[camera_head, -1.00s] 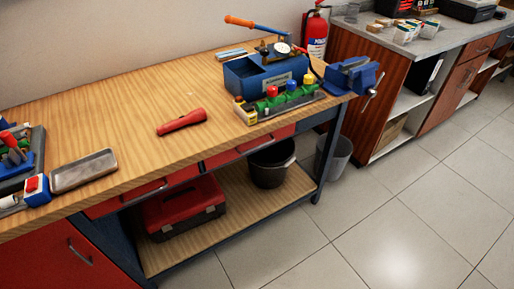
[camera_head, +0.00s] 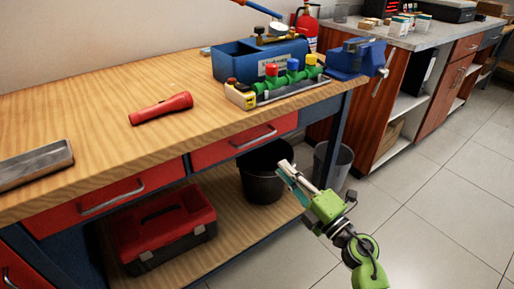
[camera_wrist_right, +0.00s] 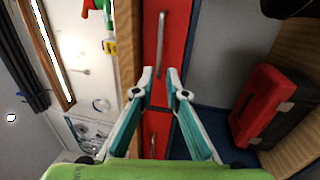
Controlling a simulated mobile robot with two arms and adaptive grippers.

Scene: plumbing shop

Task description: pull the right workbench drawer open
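The right workbench drawer (camera_head: 245,143) is red with a grey bar handle (camera_head: 253,137) and sits flush under the wooden top. In the right wrist view, turned on its side, its front (camera_wrist_right: 176,40) and handle (camera_wrist_right: 161,45) show above the fingers. The left drawer (camera_head: 105,200) is also red and flush; it appears lower in the wrist view. My right gripper (camera_head: 288,170) is below and to the right of the right drawer's handle, apart from it. In the wrist view its fingers (camera_wrist_right: 160,78) are spread with nothing between them. My left gripper is not in view.
The workbench top (camera_head: 90,105) holds a red flashlight (camera_head: 161,108), a blue toolbox, a valve manifold and a vise. A black bucket (camera_head: 262,180) and a red toolbox (camera_head: 163,232) are below the drawers. Open tiled floor (camera_head: 430,220) lies to the right.

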